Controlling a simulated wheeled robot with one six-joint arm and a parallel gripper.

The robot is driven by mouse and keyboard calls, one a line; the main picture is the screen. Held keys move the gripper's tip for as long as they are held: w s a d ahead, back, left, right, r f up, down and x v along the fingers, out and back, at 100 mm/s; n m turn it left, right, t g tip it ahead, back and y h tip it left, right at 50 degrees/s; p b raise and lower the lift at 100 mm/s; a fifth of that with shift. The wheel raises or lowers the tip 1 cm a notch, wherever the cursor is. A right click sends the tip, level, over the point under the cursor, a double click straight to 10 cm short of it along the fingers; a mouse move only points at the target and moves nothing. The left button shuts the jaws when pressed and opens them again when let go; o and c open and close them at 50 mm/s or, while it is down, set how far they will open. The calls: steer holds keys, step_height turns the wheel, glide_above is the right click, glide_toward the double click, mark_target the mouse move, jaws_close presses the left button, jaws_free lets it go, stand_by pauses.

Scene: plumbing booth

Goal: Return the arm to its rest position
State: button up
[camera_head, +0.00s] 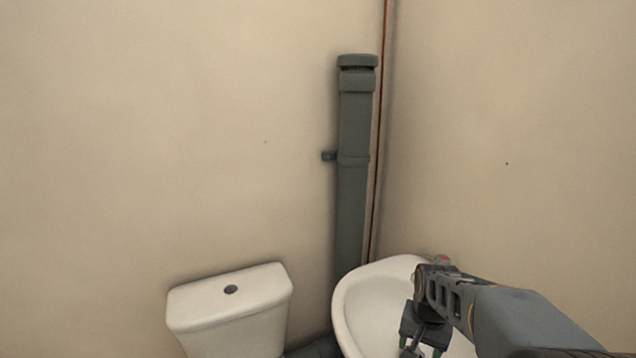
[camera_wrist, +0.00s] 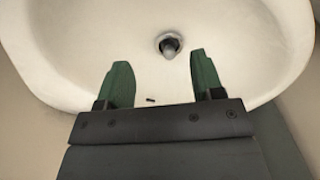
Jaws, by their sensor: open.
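My arm (camera_head: 500,312) reaches in from the lower right in the head view, over the front right of the white sink (camera_head: 372,297). The gripper end points down there and its fingers are mostly cut off or hidden. In the wrist view my gripper (camera_wrist: 160,82) shows two green fingers spread wide apart, with nothing between them but the basin behind. The sink (camera_wrist: 75,50) fills most of the wrist view, with a round drain (camera_wrist: 168,43) beyond the fingertips. A small dark mark (camera_wrist: 150,100) shows on the basin between the fingers.
A white toilet cistern (camera_head: 230,303) with a dark button stands left of the sink. A grey vertical pipe (camera_head: 353,190) and a thin copper-coloured pipe (camera_head: 379,130) run up the corner behind the sink. The space above the cistern and before the walls is clear.

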steer(key=s+a+r+n+t+p, duration=0.1)
steer(key=s+a+r+n+p, duration=0.1)
steer(key=s+r, duration=0.3)
steer(key=s+a+r+n+t+p, duration=0.2)
steer(key=s+r+p, duration=0.3)
steer(key=r, duration=0.3)
steer(key=shift+s+a+n, duration=0.45)
steer(key=shift+a+n, duration=0.35)
